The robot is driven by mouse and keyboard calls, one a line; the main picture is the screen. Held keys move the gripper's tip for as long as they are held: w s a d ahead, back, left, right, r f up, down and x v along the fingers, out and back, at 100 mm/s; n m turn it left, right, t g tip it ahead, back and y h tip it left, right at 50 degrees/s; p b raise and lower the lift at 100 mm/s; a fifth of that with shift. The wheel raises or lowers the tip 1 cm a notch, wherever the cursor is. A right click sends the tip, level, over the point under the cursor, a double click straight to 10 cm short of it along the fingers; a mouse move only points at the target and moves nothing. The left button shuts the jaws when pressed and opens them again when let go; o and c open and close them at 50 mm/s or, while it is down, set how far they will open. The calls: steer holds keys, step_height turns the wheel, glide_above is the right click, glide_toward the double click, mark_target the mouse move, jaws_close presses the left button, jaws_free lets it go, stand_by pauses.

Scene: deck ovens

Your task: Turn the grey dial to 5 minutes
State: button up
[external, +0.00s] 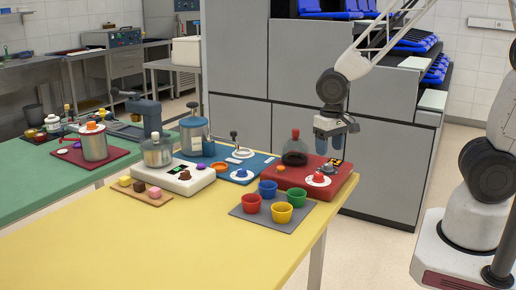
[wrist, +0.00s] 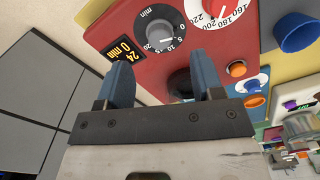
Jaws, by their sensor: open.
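The grey dial (wrist: 157,30) is in the wrist view on a red panel, beyond my fingertips. Its scale is marked min, with figures from 0 to 20. Its exact pointer setting is hard to read. A black display (wrist: 123,50) beside it shows "0 min" in yellow, with what looks like 24 above. My gripper (wrist: 163,72) is open with nothing between its blue fingers. In the external view my gripper (external: 332,130) hangs above the back right part of the red unit (external: 285,180), apart from it. The grey dial is not clearly visible there.
A white dial with a red knob (external: 318,177) sits near the grey dial. Coloured cups, including a yellow cup (external: 282,213), stand in front. A blue unit (external: 245,166) is left. Grey cabinets (external: 385,165) stand behind.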

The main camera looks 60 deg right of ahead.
mark_target(328, 164)
steer(key=shift+f, duration=2.75)
steer(key=c, duration=0.9)
